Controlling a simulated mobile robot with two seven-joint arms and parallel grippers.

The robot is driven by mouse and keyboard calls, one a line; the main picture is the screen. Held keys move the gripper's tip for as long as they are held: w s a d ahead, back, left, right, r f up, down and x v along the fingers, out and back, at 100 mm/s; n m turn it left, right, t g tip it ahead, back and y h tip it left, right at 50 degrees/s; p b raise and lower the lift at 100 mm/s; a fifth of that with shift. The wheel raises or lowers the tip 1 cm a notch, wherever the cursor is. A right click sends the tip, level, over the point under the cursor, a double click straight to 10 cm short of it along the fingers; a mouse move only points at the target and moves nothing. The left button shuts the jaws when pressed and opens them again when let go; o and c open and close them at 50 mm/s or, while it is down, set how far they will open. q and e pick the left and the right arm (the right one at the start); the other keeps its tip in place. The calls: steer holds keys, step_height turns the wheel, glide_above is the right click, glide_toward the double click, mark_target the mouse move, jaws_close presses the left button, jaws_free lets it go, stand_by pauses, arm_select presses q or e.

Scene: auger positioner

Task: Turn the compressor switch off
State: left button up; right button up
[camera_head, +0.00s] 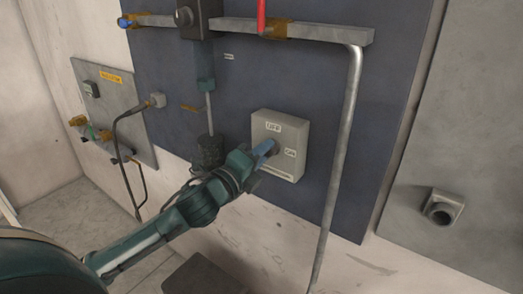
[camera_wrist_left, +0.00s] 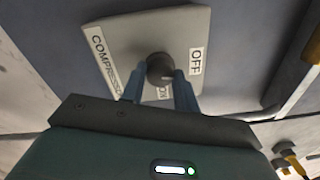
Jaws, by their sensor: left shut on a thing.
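The compressor switch box (camera_head: 291,135) is a light grey box on the dark blue wall panel. In the left wrist view the box (camera_wrist_left: 200,25) carries labels reading COMPRESSOR, OFF and a partly hidden ON. Its dark round knob (camera_wrist_left: 160,68) sits in the middle of the face. My left gripper (camera_wrist_left: 160,84) has its two blue fingers on either side of the knob and is shut on it. In the head view my left gripper (camera_head: 267,149) reaches the box from the lower left and covers part of the knob. My right gripper is not in view.
A grey metal pipe (camera_head: 346,145) runs down just right of the box. A dark cylinder with a rod (camera_head: 209,150) hangs left of it. A side panel with fittings (camera_head: 111,110) is at the left. A grey panel with a socket (camera_head: 442,207) is at the right.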

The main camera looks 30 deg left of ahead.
arm_select(q)
steer(key=shift+n+p, duration=0.35)
steer(key=shift+n, duration=0.75)
steer(key=o, duration=1)
steer(key=shift+s, duration=0.1)
steer(key=s, duration=0.4)
steer(key=s+a+b, duration=0.1)
steer(key=s, duration=0.3)
steer(key=s+b, duration=0.1)
steer(key=s, duration=0.4)
steer(key=shift+a+f, duration=0.25)
steer(key=shift+a, duration=0.15)
